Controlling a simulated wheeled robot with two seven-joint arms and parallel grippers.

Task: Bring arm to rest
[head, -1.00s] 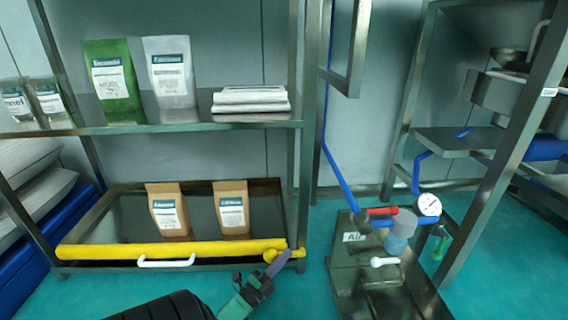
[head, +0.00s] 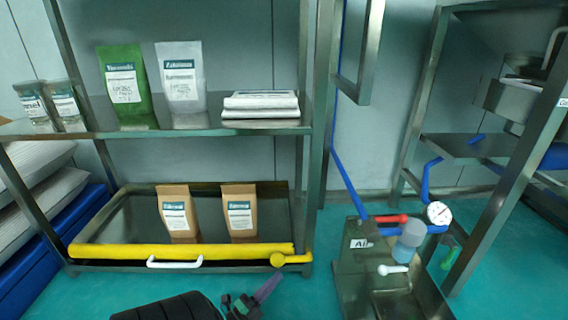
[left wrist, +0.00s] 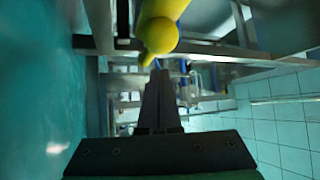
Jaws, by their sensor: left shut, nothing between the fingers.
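My left gripper (head: 268,288) is at the bottom of the head view, in front of the lower shelf. Its fingers are shut together with nothing between them. In the left wrist view, the shut fingers (left wrist: 158,100) point toward the rounded yellow end (left wrist: 158,35) of the bar; I cannot tell the gap there exactly. In the head view the gripper is below the yellow bar (head: 180,250) and apart from it. My black left arm (head: 170,307) comes in along the bottom edge. My right gripper is not in view.
A metal shelf (head: 190,131) holds pouches and a white stack (head: 260,104); two brown bags (head: 177,212) stand below. To the right is a metal stand (head: 345,275) with a gauge (head: 438,213), a red handle (head: 391,219) and blue pipes. Green floor lies between.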

